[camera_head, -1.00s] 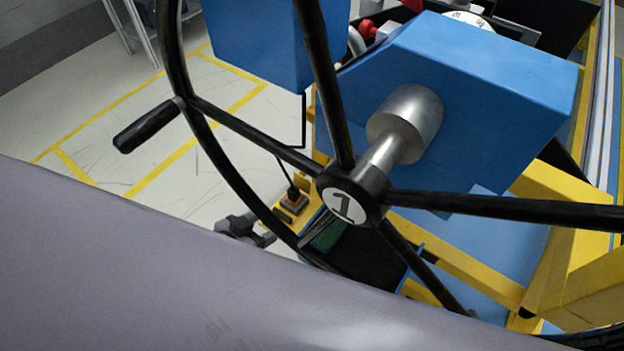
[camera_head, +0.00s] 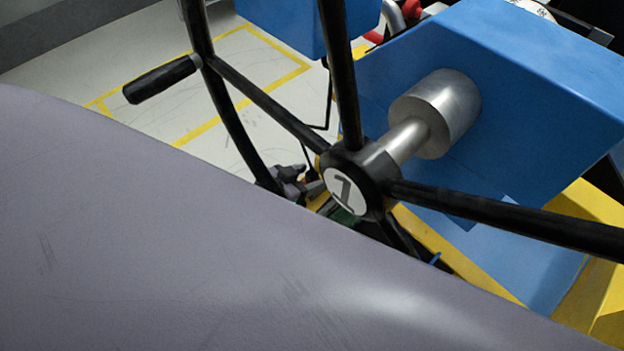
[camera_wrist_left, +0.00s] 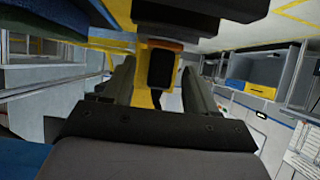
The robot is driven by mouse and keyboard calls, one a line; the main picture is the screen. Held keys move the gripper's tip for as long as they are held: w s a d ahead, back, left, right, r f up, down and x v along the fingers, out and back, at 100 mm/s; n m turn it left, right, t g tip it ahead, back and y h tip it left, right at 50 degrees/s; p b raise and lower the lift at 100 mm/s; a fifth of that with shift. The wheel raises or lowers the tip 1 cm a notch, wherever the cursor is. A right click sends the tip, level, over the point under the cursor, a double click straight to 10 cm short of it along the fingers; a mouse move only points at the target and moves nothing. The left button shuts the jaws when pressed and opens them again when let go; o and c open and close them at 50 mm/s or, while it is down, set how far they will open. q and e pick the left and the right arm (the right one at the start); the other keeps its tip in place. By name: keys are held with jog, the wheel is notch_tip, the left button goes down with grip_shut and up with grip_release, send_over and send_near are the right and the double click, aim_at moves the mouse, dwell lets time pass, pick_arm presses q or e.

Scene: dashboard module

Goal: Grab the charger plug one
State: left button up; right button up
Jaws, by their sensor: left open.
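The black charger plug is hard to make out in the head view, where its thin dark cable (camera_head: 308,158) runs down behind the wheel to my left gripper (camera_head: 290,184). In the left wrist view, a black block (camera_wrist_left: 162,68), apparently the plug or its socket, shows with an orange edge above it and yellow around it. My left gripper (camera_wrist_left: 160,85) is open, with one finger on each side of this block; I cannot tell whether they touch it. My right gripper is not in view.
A black handwheel (camera_head: 230,115) marked 1 stands in front of my left gripper, with a crank handle (camera_head: 162,79) at left. A blue housing (camera_head: 530,100) holds its metal shaft. Yellow frame beams (camera_head: 465,265) lie below. Floor with yellow lines is open at left.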

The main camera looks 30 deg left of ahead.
pick_arm(q)
jog(key=shift+w+d+f, duration=0.1)
jog(key=shift+w, duration=0.1)
grip_shut()
